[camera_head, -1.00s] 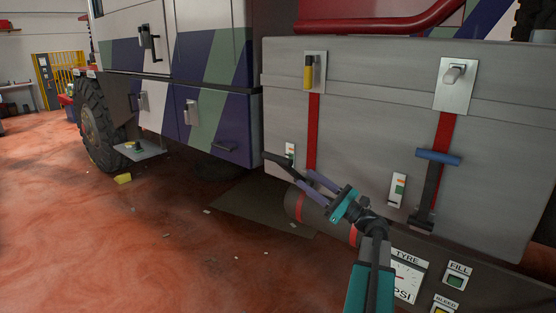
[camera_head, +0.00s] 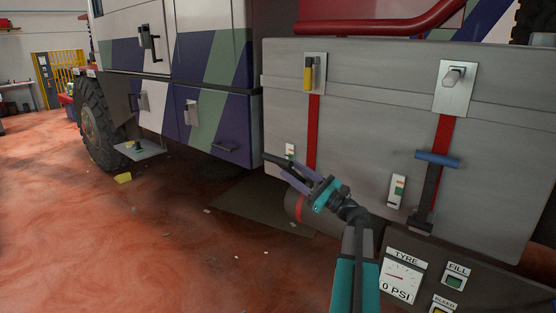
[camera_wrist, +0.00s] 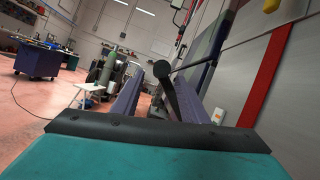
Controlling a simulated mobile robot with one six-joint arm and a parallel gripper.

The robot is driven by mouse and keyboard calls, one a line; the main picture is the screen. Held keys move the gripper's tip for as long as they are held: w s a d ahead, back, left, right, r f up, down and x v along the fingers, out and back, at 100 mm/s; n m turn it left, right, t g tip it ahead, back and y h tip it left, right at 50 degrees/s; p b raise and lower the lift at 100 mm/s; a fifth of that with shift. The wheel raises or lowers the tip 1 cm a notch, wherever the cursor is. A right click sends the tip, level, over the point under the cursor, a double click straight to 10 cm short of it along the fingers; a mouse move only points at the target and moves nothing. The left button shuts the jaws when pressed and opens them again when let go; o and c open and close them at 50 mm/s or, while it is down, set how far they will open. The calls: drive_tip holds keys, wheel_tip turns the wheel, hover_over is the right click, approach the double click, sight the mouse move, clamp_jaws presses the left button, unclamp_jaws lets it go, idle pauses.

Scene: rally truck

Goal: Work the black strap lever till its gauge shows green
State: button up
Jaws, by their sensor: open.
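The black strap lever (camera_head: 276,160) sticks out from the grey box at the lower end of the left red strap (camera_head: 312,130). Its small gauge (camera_head: 290,151) is beside it, partly hidden; white and orange show, and I cannot tell where its reading stands. My gripper (camera_head: 299,173) is at the lever with its purple fingers open. In the wrist view, the lever's black knob and bar (camera_wrist: 164,75) lie between the two fingers (camera_wrist: 160,98), and the fingers do not look closed on it. The gauge shows as a pale plate (camera_wrist: 217,116) right of the fingers.
A second strap with a blue-handled lever (camera_head: 437,159) and its own gauge (camera_head: 397,191) are to the right. A tyre panel (camera_head: 401,277) reading 0 PSI is low at the right. A dark cylinder (camera_head: 293,203) lies below the lever. Open floor (camera_head: 150,240) is at the left.

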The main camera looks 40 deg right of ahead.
sight(270, 155)
drive_tip(key=p+x, duration=0.1)
drive_tip(key=x, duration=0.6)
drive_tip(key=shift+w+r, duration=0.1)
drive_tip(key=shift+w, duration=0.05)
drive_tip(key=shift+a, duration=0.1)
clamp_jaws()
